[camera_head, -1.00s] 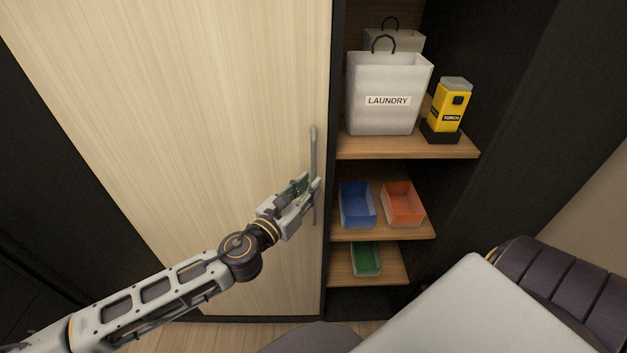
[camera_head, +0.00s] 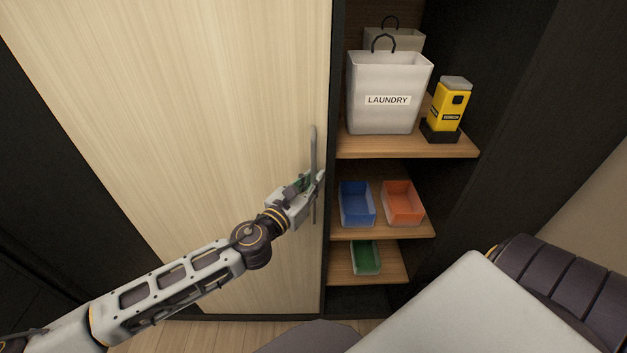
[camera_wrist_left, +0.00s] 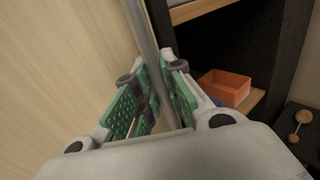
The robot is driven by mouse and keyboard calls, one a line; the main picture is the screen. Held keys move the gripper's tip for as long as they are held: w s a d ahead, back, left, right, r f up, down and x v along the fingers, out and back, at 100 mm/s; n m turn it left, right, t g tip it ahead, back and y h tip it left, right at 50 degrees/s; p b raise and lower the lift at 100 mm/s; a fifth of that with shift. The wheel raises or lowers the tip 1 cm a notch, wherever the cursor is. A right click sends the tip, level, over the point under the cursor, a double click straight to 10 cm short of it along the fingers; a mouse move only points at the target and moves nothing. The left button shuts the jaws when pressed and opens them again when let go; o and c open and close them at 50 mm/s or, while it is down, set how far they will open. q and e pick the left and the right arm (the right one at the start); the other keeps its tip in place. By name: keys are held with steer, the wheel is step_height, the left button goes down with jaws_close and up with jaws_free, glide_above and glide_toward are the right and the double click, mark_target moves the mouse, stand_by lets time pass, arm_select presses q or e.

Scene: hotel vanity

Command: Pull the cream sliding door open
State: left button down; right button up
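The cream sliding door (camera_head: 180,110) is a tall pale wood-grain panel filling the left of the head view. Its slim grey vertical bar handle (camera_head: 314,147) stands near the door's right edge. My left gripper (camera_head: 315,182) is at the middle of the handle. In the left wrist view, the handle (camera_wrist_left: 145,25) runs down between the green-padded fingers (camera_wrist_left: 162,88). The fingers look spread, with a gap beside the bar; contact is hard to tell. My right gripper is not in view.
Right of the door is an open dark cabinet with wooden shelves (camera_head: 400,148). The cabinet's dark upright borders the door edge.

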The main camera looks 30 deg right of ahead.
mark_target(132, 172)
arm_select(q)
steer(key=shift+w+a, duration=0.1)
steer(key=shift+w, duration=0.05)
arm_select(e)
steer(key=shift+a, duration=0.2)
